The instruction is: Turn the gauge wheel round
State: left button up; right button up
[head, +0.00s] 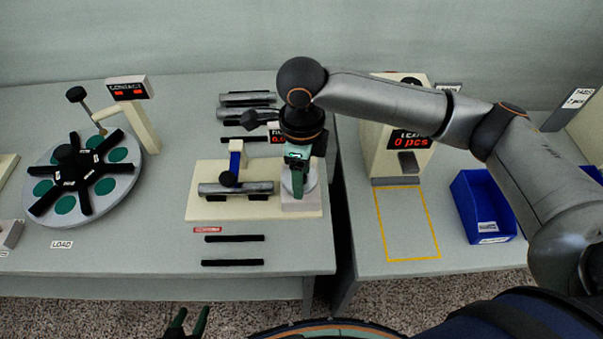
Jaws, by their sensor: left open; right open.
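The gauge wheel (122,183) is a round grey disc with green round pads and a black spoked hub, flat on the table at the left. A post (140,125) with a red-lit display marked CONTACT stands behind it at its right edge, with a thin probe ending in a dark knob (76,94). My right gripper (297,188) points down, open, over the white block at the right end of a cream fixture, well to the right of the wheel. My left gripper (188,322) is open at the bottom edge, clear of the table front and far from the wheel.
The cream fixture (203,173) carries a grey cylinder (208,189) and a blue clamp (235,160). Dark bars (235,238) and grey cylinders (250,98) lie around it. A blue bin (482,207) stands on the right table. Table between wheel and fixture is clear.

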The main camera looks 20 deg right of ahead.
jog(key=shift+f, duration=0.25)
grip_shut()
dwell(0.4)
